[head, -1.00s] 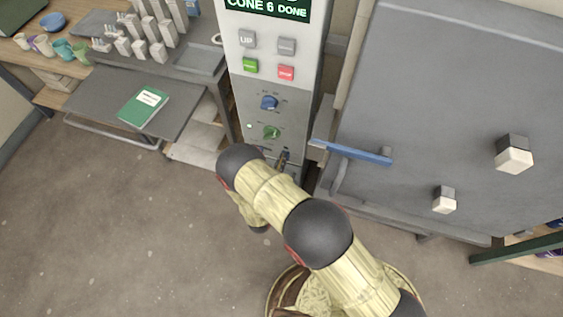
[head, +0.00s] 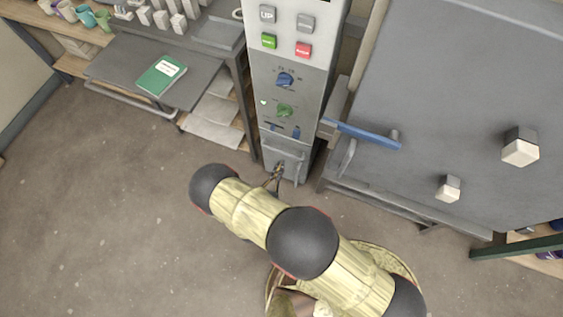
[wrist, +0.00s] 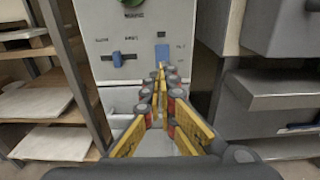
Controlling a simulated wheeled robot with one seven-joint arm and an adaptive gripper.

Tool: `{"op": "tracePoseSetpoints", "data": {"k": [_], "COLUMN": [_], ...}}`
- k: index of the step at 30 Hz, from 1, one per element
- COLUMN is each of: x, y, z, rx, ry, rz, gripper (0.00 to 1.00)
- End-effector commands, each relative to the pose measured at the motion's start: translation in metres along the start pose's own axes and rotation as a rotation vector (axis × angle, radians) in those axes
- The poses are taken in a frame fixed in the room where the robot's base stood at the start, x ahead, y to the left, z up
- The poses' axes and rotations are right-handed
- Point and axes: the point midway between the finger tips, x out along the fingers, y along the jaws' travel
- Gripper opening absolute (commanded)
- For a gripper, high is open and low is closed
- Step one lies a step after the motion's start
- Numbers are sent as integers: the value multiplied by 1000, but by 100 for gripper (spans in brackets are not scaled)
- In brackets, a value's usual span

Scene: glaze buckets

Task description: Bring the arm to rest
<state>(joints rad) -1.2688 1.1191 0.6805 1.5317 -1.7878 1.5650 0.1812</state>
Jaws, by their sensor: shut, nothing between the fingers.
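My gripper (wrist: 161,75) is shut and empty in the wrist view, its yellow fingers together in front of the lower part of a grey control panel (wrist: 150,32). In the head view my gripper (head: 278,170) shows only as a small tip beyond my arm, in front of the panel's lower cover with a handle. My arm reaches from the lower right across the floor toward the panel. From these views I cannot tell how far the fingertips are from the panel, or whether they touch it.
A kiln (head: 460,110) with a blue-handled latch (head: 365,135) stands right of the panel. At left, a pull-out shelf (head: 190,75) carries a green book (head: 161,75). The floor (head: 100,210) at lower left is clear. A round basket (head: 385,262) lies beneath my arm.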

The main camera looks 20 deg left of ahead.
Motion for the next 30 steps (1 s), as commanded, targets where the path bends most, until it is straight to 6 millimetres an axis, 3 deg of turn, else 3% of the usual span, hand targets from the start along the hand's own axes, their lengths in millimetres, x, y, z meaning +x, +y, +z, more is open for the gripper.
{"op": "tracePoseSetpoints", "data": {"k": [18,20,26,30], "x": [0,0,-12,-27], "y": [-2,-14,-81,-116], "z": [-5,-10,-18,1], "rx": [-13,-23,-80,-58], "ry": [17,37,99,142], "rz": [-8,-48,-238,-411], "gripper": [0,0,0,0]}}
